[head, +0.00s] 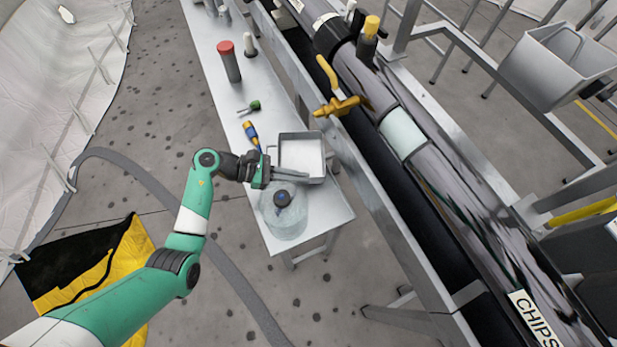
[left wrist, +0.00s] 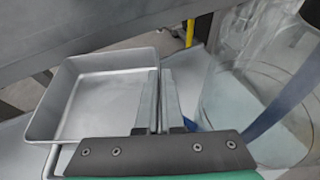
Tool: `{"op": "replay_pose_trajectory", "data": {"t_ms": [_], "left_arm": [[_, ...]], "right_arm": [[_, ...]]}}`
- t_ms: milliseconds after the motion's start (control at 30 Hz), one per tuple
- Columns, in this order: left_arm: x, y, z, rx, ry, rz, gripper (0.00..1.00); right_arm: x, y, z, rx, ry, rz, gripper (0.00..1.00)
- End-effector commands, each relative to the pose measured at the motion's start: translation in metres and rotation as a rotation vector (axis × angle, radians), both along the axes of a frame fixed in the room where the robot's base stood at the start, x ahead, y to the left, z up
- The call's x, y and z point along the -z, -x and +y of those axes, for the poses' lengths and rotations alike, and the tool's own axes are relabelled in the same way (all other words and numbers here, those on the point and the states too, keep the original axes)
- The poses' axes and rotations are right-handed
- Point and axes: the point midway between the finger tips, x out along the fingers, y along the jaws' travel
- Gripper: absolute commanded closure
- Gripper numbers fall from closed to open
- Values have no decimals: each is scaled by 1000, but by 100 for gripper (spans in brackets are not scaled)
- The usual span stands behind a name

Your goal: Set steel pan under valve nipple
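The steel pan (head: 303,150) is a shallow, empty, square grey tray near the front end of the narrow metal bench. It fills the left of the left wrist view (left wrist: 100,92). My left gripper (head: 306,176) lies along the pan's near wall. In the left wrist view its fingers (left wrist: 160,75) are close together with the pan's side wall between them. I cannot tell if the pan touches the bench. A yellow valve (head: 338,106) with a yellow lever sticks out of the large pipe, beyond and right of the pan. Its nipple is not clearly visible. My right gripper is out of view.
A clear jar (head: 286,222) with a dark blue part stands close beside the pan. A yellow-blue tool (head: 251,132), a green-handled tool (head: 250,107) and a red-capped cylinder (head: 230,64) are farther along the bench (head: 212,62). A steel rail (head: 372,192) runs between bench and pipe.

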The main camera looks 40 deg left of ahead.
Motion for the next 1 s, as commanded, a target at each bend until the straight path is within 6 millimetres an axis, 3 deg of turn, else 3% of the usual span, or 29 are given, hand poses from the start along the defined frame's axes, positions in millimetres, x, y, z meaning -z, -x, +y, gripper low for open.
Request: {"op": "replay_pose_trajectory", "data": {"t_ms": [600,800,1000], "left_arm": [[12,0,0,2,-1,-4,100],[11,0,0,1,0,-2,66],[11,0,0,1,0,-2,66]], "right_arm": [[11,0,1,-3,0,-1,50],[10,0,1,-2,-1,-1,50],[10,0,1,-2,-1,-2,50]]}}
